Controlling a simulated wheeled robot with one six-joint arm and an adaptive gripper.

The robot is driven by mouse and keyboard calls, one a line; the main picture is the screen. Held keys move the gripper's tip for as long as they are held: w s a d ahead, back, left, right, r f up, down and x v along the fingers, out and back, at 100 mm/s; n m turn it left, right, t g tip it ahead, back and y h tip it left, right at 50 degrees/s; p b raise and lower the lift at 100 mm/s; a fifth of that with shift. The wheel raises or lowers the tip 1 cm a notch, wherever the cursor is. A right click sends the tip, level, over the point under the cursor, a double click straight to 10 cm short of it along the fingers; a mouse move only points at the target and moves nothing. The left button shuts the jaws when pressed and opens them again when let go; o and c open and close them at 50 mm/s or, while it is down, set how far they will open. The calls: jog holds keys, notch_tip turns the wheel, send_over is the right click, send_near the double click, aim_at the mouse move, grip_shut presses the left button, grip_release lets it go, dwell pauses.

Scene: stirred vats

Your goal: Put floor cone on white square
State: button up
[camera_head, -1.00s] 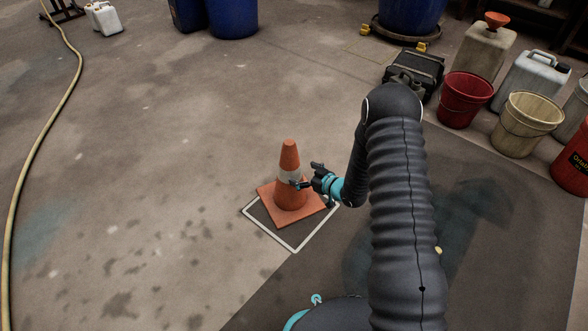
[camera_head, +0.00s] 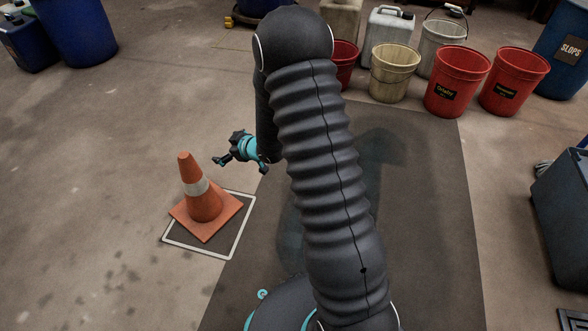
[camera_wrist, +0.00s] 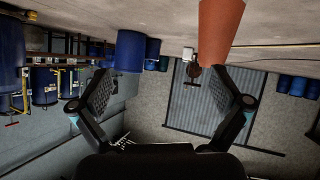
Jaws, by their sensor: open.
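The orange floor cone (camera_head: 203,200) with a pale band stands upright in the head view. Its square base rests on the white-outlined square (camera_head: 228,256), toward the square's far left part, with one base corner at or slightly over the outline. My gripper (camera_head: 219,161) is open and empty, above and to the right of the cone, apart from it. In the wrist view the cone's orange body (camera_wrist: 219,32) shows at the top, beyond the open fingers of my gripper (camera_wrist: 160,82).
Red buckets (camera_head: 455,82), a cream bucket (camera_head: 393,75) and canisters (camera_head: 388,33) stand along the back right. Blue drums (camera_head: 75,30) stand at the far left. A dark bin (camera_head: 562,215) is at the right edge. The floor left of the cone is clear.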

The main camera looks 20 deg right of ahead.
jog(key=s+d+r+m+g+h, duration=0.1)
jog(key=s+d+r+m+h, duration=0.4)
jog(key=r, duration=0.6)
jog(key=s+d+r+h, duration=0.1)
jog(key=s+d+r, duration=0.3)
jog(key=s+r, duration=0.45)
jog(key=s+a+r+m+g, duration=0.1)
jog(key=s+r, duration=0.2)
jog(key=s, duration=0.9)
jog(key=s+a+r+m+g, duration=0.1)
jog(key=s+r, duration=0.3)
jog(key=s, duration=0.8)
jog(key=shift+s+r+m+g, duration=0.15)
jog(key=shift+s+m+g, duration=0.25)
jog(key=shift+m+g, duration=0.35)
